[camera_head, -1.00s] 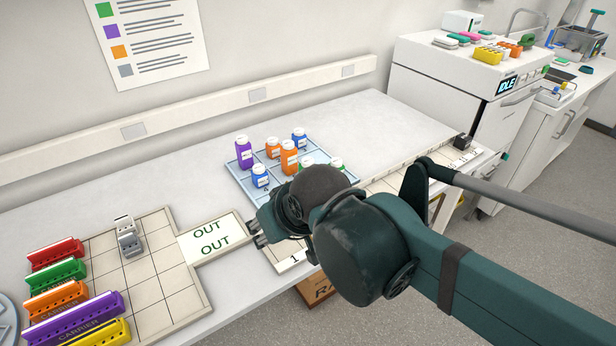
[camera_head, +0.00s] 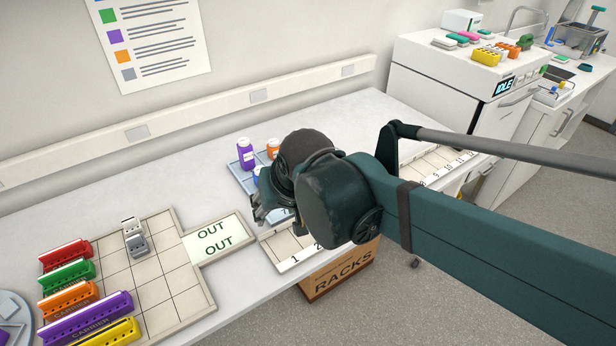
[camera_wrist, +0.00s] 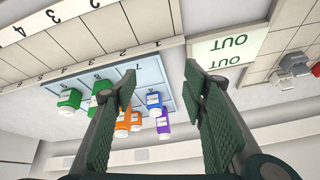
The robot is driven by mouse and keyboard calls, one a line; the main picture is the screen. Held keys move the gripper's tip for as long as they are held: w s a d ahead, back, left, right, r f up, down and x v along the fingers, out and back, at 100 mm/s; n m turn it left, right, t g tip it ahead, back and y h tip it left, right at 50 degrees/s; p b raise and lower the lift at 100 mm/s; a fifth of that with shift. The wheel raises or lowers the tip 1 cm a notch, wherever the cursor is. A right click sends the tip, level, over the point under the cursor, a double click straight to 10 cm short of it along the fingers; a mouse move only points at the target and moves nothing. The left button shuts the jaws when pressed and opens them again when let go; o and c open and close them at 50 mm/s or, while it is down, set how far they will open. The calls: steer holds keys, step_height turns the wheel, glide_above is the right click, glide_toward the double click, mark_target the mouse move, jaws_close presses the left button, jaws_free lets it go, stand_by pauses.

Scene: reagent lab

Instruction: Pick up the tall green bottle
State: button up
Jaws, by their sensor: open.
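Two green bottles stand on the blue tray in the wrist view. One green bottle (camera_wrist: 99,93) looks longer and is partly behind the left finger; the other green bottle (camera_wrist: 69,100) is farther left. Which is taller is hard to tell. My gripper (camera_wrist: 160,82) is open and empty, its fingers spread wide, with the green bottles to the left of the gap. In the head view my gripper (camera_head: 262,210) hangs at the tray's near left side, and my arm hides both green bottles.
The blue tray (camera_wrist: 140,73) also holds purple (camera_wrist: 163,127), blue (camera_wrist: 153,102) and orange bottles (camera_wrist: 122,125). A numbered rack strip (camera_head: 285,250) runs along the bench front. The OUT plate (camera_head: 215,238) and a grid tray with carriers (camera_head: 165,270) lie left.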

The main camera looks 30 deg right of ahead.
steer(key=w+d+m+g+p, duration=0.1)
steer(key=w+d+m+p, duration=0.2)
steer(key=d+m+p, duration=0.1)
steer(key=w+d+m+g+p, duration=0.2)
steer(key=w+d+m+p, duration=0.1)
steer(key=d+m+p, duration=0.2)
steer(key=w+d+m+g+p, duration=0.2)
steer(key=w+d+m+p, duration=0.2)
steer(key=d+p, duration=0.2)
steer(key=shift+d+r+m+p, duration=0.25)
steer(key=shift+m+p, duration=0.15)
steer(key=shift+p, duration=0.7)
steer(key=shift+d+f+m+g+p, duration=0.4)
steer(key=shift+d+m+p, duration=0.05)
steer(key=shift+d+m, duration=0.05)
steer(key=shift+f, duration=0.1)
steer(key=shift+f, duration=1.25)
steer(key=shift+f, duration=0.15)
steer(key=shift+w+f, duration=0.2)
steer(key=shift+f, duration=2.25)
